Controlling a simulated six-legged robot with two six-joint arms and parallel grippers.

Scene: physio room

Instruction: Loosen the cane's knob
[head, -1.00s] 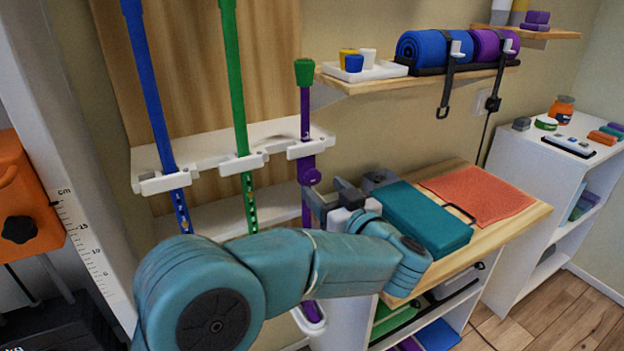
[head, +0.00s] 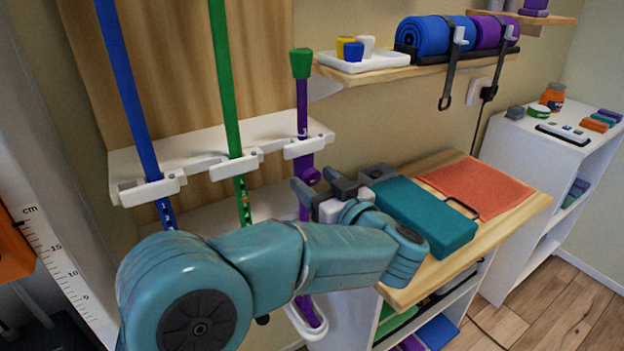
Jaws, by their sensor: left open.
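A purple cane (head: 303,110) with a green top (head: 301,63) stands upright in a white clip (head: 305,147) of the wall rack. Its purple knob (head: 311,175) sticks out below the clip. My left gripper (head: 322,188) is open, with its dark grey fingers just below and in front of the knob. One finger overlaps the cane in the picture; I cannot tell whether anything touches. The cane's lower shaft is partly hidden behind my gripper and arm, and its foot shows in a white holder (head: 311,327). My right gripper is not in view.
A blue cane (head: 128,90) and a green cane (head: 225,80) stand in the rack to the left. A teal block (head: 425,215) and an orange towel (head: 475,186) lie on the wooden top right of my gripper. A shelf with a white tray (head: 372,64) is above.

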